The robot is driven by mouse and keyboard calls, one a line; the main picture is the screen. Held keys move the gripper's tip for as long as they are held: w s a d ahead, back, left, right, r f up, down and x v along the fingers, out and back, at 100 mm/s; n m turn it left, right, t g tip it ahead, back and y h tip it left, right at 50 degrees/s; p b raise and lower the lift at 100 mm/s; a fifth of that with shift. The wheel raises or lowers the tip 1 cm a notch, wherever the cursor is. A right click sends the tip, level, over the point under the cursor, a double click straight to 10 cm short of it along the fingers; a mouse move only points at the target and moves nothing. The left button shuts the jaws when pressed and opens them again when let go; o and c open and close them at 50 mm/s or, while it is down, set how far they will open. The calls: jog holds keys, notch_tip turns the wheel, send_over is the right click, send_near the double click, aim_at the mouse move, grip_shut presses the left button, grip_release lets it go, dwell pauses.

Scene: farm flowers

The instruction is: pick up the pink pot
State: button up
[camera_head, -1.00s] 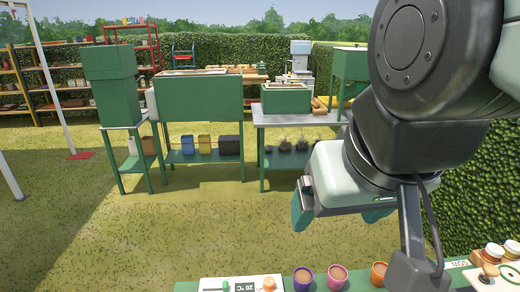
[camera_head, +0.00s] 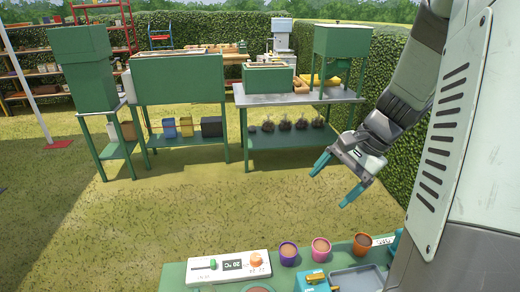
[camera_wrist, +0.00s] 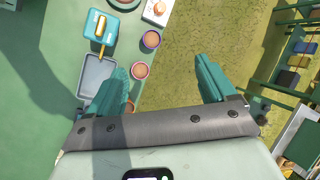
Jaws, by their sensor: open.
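The pink pot (camera_head: 321,250), filled with brown soil, stands upright on the green table (camera_head: 174,279) in the head view. It stands between a purple pot (camera_head: 288,255) and an orange pot (camera_head: 362,244). My gripper (camera_head: 335,181) is open and empty, with teal fingers, above and beyond the pots. In the wrist view, the pink pot (camera_wrist: 140,71) lies just right of the left fingertip, left of the middle of the open gripper (camera_wrist: 162,66). The purple pot (camera_wrist: 151,39) is above it. The orange pot is mostly hidden behind the left finger.
A white control panel (camera_head: 205,275) sits left of the pots. A blue box (camera_head: 312,281) and a grey tray (camera_head: 357,279) lie nearer me. Grass (camera_head: 210,215) is open beyond the table. Green benches (camera_head: 300,102) and a hedge stand farther back.

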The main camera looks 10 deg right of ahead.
jog(key=d+f+m+t+y, duration=0.1)
jog(key=d+f+m+y, duration=0.35)
jog(key=f, duration=0.65)
jog(key=m+t, duration=0.6)
jog(key=m, duration=0.5)
send_near(315, 246)
jog(key=shift+s+d+n+y, duration=0.25)
jog(key=shift+d, duration=0.25)
jog(key=shift+w+a+f, duration=0.2)
jog(key=shift+a+f, duration=0.05)
jog(key=shift+f, duration=0.05)
jog(key=x, duration=0.4)
jog(key=shift+w+a+f, duration=0.1)
jog(key=shift+w+a, duration=0.05)
jog(key=shift+x, duration=2.8)
jog(key=shift+r, duration=0.2)
jog(key=c, duration=1.1)
